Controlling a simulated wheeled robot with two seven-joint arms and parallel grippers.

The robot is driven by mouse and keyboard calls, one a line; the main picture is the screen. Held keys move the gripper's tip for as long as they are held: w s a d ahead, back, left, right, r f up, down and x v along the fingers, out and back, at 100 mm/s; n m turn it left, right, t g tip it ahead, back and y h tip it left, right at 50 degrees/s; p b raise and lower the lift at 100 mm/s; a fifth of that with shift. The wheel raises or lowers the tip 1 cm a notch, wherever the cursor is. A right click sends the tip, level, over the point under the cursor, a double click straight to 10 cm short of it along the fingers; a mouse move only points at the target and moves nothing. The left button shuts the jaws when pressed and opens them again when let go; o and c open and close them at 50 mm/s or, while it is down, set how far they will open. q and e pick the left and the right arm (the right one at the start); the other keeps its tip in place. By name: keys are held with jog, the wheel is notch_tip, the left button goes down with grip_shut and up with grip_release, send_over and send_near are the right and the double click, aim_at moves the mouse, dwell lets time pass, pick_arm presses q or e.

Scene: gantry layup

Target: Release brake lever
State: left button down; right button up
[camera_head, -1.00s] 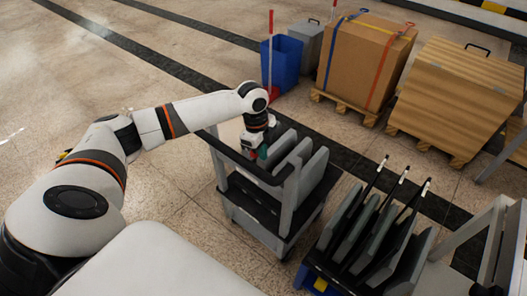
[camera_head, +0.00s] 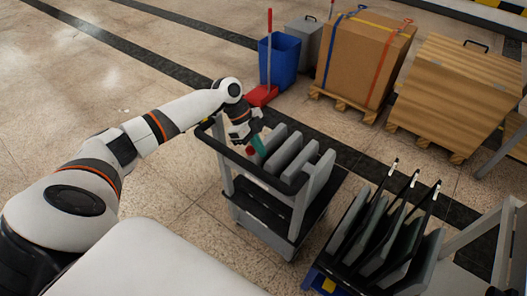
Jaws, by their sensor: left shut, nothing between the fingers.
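The grey cart (camera_head: 301,205) with a black push handle (camera_head: 262,174) stands in the middle of the view and holds several upright grey panels. My left gripper (camera_head: 249,141) is at the cart's far handle end, pointing down, and looks shut with nothing held. A small red part (camera_head: 250,150) and a teal part (camera_head: 258,146) show right at the fingertips. The red part may be the brake lever's end, but it is too small to tell, and I cannot tell whether the fingers touch it. My right gripper is not in view.
A rack (camera_head: 322,272) with several dark panels and white-tipped rods stands at the lower right. A blue bin (camera_head: 278,60), a strapped cardboard box (camera_head: 362,60) and a wooden crate (camera_head: 455,95) stand behind. The floor at the upper left is clear.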

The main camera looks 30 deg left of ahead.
aim_at(251, 147)
pick_arm(q)
jog(key=shift+w+a+f+h+b, duration=0.1)
jog(key=shift+a+f+h+b, duration=0.1)
jog(key=shift+a+h+b, duration=0.65)
jog(key=shift+h+b, duration=0.15)
jog(key=shift+a, duration=0.5)
jog(key=shift+w+a+r+b, duration=0.1)
jog(key=shift+b, duration=0.3)
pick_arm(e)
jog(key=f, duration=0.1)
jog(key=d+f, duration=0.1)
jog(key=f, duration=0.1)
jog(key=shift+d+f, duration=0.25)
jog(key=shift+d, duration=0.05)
pick_arm(q)
jog(key=shift+a, duration=0.1)
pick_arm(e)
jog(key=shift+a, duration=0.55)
